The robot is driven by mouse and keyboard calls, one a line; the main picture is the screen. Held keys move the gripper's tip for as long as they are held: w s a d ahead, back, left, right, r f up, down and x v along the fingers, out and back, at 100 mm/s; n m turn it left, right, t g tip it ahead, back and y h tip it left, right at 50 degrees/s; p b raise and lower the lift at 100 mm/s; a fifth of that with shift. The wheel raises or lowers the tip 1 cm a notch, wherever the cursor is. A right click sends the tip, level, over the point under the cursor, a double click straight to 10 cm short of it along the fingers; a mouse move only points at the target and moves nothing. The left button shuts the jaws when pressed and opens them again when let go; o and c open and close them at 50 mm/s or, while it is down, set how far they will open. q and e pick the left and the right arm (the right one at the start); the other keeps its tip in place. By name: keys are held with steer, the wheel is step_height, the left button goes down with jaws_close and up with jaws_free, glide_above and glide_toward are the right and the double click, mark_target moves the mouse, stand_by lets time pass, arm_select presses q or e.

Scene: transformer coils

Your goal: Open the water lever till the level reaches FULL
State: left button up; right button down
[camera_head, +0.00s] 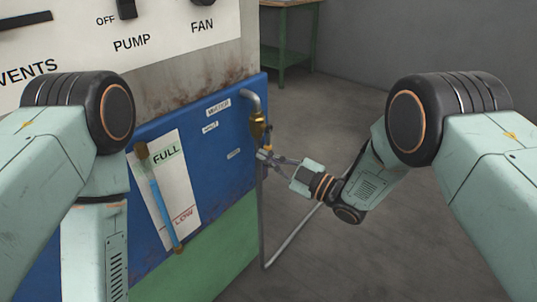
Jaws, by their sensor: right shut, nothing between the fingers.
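A sight gauge (163,207) is fixed on a white board on the blue panel. The board reads FULL near the top and LOW near the bottom. Blue fills much of the tube, with its top seeming a little below the FULL label. A brass valve (257,127) sits on a grey pipe at the panel's right edge, with a small yellowish lever part beside it. My right gripper (266,155) is shut and empty, its tips at or just below the valve; whether they touch the lever is unclear. My left gripper is out of view below the frame.
A white panel (180,40) with switches marked PUMP and FAN is above the blue panel (200,150). A thin grey pipe (292,238) runs along the floor below my right forearm. A green-legged table (285,52) stands behind. Floor to the right is open.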

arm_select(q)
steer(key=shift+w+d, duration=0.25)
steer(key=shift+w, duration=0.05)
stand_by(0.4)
